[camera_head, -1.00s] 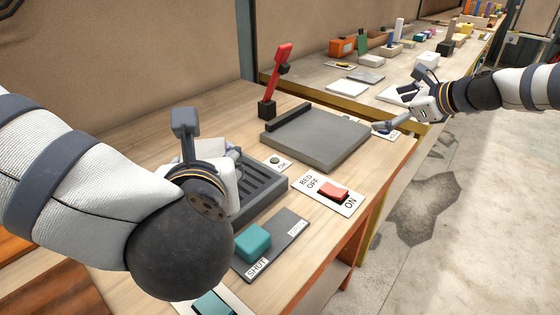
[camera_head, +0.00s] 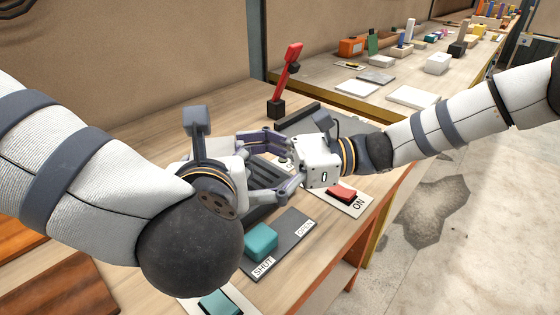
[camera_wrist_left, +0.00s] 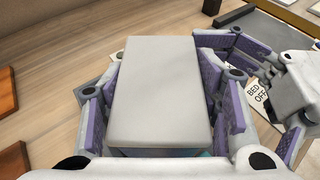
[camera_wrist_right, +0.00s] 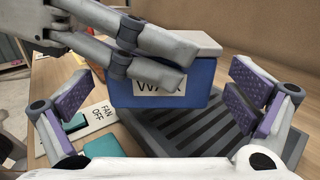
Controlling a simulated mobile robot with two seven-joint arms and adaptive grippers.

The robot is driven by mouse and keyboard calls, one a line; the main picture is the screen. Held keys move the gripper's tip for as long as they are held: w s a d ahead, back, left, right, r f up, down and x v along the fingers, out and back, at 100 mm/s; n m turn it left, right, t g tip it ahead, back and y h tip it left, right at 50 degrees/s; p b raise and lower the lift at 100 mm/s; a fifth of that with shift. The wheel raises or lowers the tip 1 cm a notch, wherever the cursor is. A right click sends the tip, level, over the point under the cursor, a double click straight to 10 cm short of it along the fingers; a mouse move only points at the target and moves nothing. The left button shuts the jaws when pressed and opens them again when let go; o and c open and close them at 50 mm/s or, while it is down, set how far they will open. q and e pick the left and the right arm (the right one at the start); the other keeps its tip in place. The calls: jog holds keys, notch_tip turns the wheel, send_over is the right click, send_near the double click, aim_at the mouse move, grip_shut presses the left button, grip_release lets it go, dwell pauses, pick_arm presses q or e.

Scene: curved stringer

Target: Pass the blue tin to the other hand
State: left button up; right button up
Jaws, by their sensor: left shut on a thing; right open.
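The blue tin (camera_wrist_right: 205,85) has a grey lid and a white label starting "WA" in the right wrist view; a finger of the left gripper crosses its front. From above, in the left wrist view, only its grey lid (camera_wrist_left: 160,88) shows, between the purple pads of my left gripper (camera_wrist_left: 158,105), which is shut on it. In the head view my left gripper (camera_head: 228,165) hides most or all of the tin. My right gripper (camera_wrist_right: 160,95) is open, one finger on each side of the tin in its wrist view. It faces the left gripper in the head view (camera_head: 265,168).
Below the grippers is a dark slotted bed (camera_wrist_right: 190,135). Beside it are a red switch (camera_head: 341,193), a teal slider block (camera_head: 261,242) and a teal switch (camera_head: 218,303). A red lever (camera_head: 288,75) stands behind. A second table behind holds various small objects.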

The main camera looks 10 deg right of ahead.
jog(key=a, duration=0.5)
jog(key=shift+w+a, duration=0.15)
jog(key=c, duration=1.2)
pick_arm(q)
jog(key=o, duration=1.6)
pick_arm(e)
jog(key=shift+c, duration=0.5)
pick_arm(q)
jog(key=v, duration=0.7)
jog(key=shift+s+r, duration=0.1)
jog(key=shift+s, duration=0.15)
